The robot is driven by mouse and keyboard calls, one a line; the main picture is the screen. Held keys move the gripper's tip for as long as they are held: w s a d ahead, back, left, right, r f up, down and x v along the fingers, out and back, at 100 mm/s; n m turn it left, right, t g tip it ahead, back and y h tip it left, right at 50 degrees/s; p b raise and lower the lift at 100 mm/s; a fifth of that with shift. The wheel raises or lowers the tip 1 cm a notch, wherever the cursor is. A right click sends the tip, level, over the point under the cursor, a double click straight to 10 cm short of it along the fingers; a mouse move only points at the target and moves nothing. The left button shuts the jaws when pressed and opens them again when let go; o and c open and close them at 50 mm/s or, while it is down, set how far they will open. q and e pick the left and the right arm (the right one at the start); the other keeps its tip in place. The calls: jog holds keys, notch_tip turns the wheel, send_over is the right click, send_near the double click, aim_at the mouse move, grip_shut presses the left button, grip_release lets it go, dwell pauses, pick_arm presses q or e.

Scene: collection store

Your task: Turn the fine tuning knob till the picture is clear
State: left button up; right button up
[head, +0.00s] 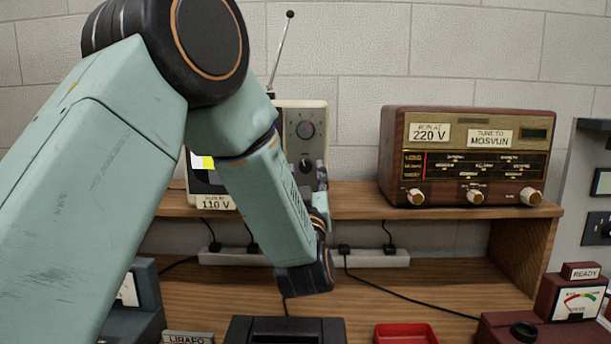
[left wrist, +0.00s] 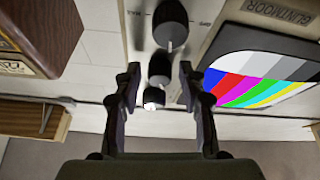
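The beige television (head: 285,112) stands on the shelf, mostly hidden by my left arm in the head view. A sliver of its lit screen (head: 203,162) shows. In the left wrist view the screen (left wrist: 262,75) shows colour bars with sharp edges. The control panel has a large dark knob (left wrist: 170,25), a middle dark knob (left wrist: 160,67) and a small knob with a bright face (left wrist: 154,97). I cannot read which is fine tuning. My left gripper (left wrist: 160,76) is open, its fingers either side of the lower knobs with gaps visible. It shows small in the head view (head: 321,182). My right gripper is out of view.
A wooden radio (head: 465,120) stands right of the television on the shelf (head: 360,205). A power strip (head: 375,258) with plugs and cables lies below. A red tray (head: 405,334) and a meter box (head: 575,298) are in front. An aerial (head: 280,50) rises behind the television.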

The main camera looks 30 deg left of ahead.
pick_arm(q)
jog(key=shift+o, duration=0.3)
jog(key=shift+s+d+r, duration=0.1)
jog(key=shift+s, duration=0.15)
jog(key=v, duration=0.7)
jog(key=shift+s+d, duration=0.1)
jog(key=shift+s, duration=0.1)
jog(key=shift+w, duration=0.1)
